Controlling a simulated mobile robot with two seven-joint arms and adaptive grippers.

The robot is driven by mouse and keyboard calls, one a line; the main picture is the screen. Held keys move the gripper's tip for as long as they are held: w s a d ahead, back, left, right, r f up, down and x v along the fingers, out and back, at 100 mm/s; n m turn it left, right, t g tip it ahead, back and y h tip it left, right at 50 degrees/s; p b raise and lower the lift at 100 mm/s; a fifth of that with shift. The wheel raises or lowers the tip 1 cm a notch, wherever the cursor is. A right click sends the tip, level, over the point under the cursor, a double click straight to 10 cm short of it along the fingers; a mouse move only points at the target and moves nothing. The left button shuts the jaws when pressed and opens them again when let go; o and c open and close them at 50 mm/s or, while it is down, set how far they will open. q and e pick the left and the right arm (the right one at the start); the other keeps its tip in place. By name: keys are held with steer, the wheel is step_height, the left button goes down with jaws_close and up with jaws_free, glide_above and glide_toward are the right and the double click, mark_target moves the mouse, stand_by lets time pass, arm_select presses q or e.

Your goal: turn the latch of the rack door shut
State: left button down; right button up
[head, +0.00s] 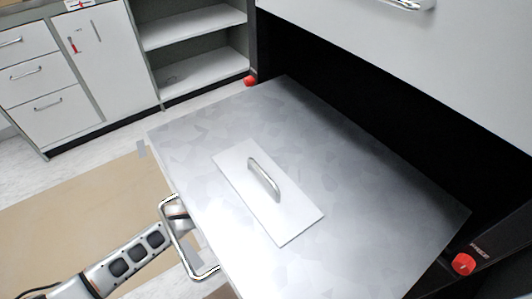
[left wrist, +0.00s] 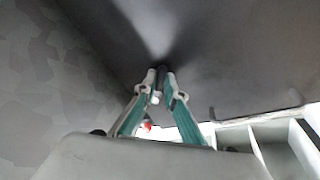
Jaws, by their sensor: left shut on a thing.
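In the head view, a red latch-like knob (head: 463,263) sits on the black rack frame at the lower right, and another red knob (head: 250,80) sits on the frame at the upper left. Which one is the task's latch I cannot tell. My left arm comes in from the lower left and ends at the chrome side handle (head: 184,250) of a grey metal box (head: 340,165). In the left wrist view, my left gripper (left wrist: 160,76) is shut on a small dark part beside grey metal faces; what it belongs to is unclear. My right gripper is not in view.
The metal box, with a pale plate and handle (head: 264,178) on top, stands in front of the dark rack opening. A white panel (head: 430,65) hangs above it. White drawers (head: 40,75) and open shelves (head: 200,75) stand behind. Floor is clear at the left.

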arm_select(q)
steer(key=shift+f, duration=0.1)
steer(key=shift+w+a+f+m+g+h, duration=0.25)
steer(key=shift+w+m+g, duration=0.35)
steer(key=shift+m, duration=1.35)
steer(key=shift+w+a+f+m+g+h, duration=0.15)
steer(key=shift+w+a+m+g, duration=0.4)
steer(key=shift+m, duration=1.45)
steer(key=shift+w+a+f+m+g+h, duration=0.1)
steer(key=shift+w+a+m+g+h, duration=0.45)
steer(key=shift+m, duration=1.4)
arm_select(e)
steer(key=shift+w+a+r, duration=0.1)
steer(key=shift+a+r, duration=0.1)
arm_select(q)
steer(key=shift+s+d+g+y, duration=0.2)
steer(key=shift+d+g+y, duration=0.05)
steer(key=shift+g+y, duration=0.1)
steer(key=c, duration=2.1)
jaws_free()
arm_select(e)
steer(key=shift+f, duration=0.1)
